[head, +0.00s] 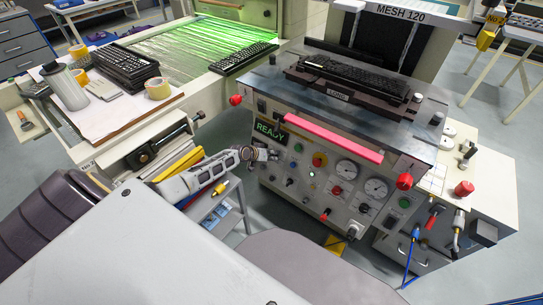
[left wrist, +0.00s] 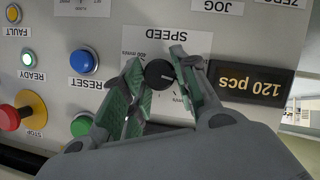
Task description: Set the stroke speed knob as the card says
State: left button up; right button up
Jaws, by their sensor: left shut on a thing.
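The black speed knob (left wrist: 159,74) sits on a white dial plate marked SPEED (left wrist: 168,38) in the left wrist view, where the lettering is upside down. My left gripper (left wrist: 158,68) is shut on the knob, one green-padded finger on each side. A small pale pointer line shows on the knob, but I cannot read its setting. In the head view my left gripper (head: 262,155) is at the left part of the machine's front panel (head: 326,205), and it hides the knob. I cannot make out any card with a readable speed. My right gripper is not in view.
Blue (left wrist: 83,62), green (left wrist: 81,126) and red stop (left wrist: 17,117) buttons are near.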

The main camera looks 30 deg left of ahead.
pick_arm(q)
jog(key=shift+s+f, duration=0.1)
jog(key=shift+f, duration=0.05)
jog(key=o, duration=1)
jog(key=shift+r, duration=0.2)
jog(key=shift+v, duration=5.9)
jog(key=shift+a, duration=0.1)
